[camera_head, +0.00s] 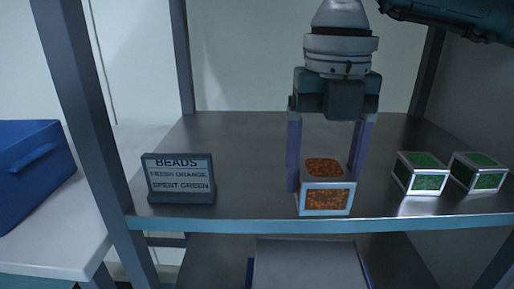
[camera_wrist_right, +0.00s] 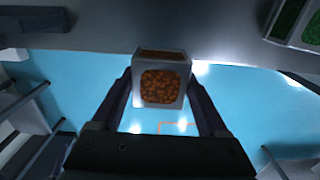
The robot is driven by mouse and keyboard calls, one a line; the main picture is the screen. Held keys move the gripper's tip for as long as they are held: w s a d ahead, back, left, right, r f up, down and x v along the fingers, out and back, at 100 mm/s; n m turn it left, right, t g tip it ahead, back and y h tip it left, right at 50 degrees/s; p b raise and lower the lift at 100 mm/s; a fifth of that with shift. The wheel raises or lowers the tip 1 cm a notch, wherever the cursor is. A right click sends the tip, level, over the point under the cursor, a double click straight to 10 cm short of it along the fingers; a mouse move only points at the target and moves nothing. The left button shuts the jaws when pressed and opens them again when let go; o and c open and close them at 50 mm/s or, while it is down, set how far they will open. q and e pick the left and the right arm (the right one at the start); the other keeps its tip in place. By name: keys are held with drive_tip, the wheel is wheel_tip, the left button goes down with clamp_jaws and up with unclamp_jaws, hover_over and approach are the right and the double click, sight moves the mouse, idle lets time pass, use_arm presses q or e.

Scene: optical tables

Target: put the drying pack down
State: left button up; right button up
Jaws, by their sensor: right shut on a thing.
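The drying pack (camera_head: 326,199) is a small pale-framed box with orange beads behind its windows. In the head view it is upright at the front edge of the metal shelf (camera_head: 250,140). My right gripper (camera_head: 324,183) points straight down and is shut on the pack, one finger on each side. The right wrist view also shows the pack (camera_wrist_right: 161,85) between the fingers, overlapping the shelf edge with blue floor around it. I cannot tell whether its bottom touches the shelf. My left gripper is not in view.
Two boxes with green beads, one (camera_head: 421,174) nearer the pack and one (camera_head: 479,172) further right, stand on the shelf. A sign (camera_head: 180,180) reads "BEADS, FRESH ORANGE, SPENT GREEN". Shelf between sign and pack is bare. A blue bin (camera_head: 35,170) is at left.

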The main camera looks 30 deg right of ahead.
drive_tip(key=d, duration=0.8)
drive_tip(key=shift+w+d, duration=0.15)
drive_tip(key=shift+w, duration=0.15)
drive_tip(key=shift+d+p, duration=0.3)
drive_tip(key=shift+d, duration=0.25)
drive_tip(key=shift+f, duration=1.75)
drive_tip(key=shift+f, duration=0.15)
drive_tip(key=o, duration=1.4)
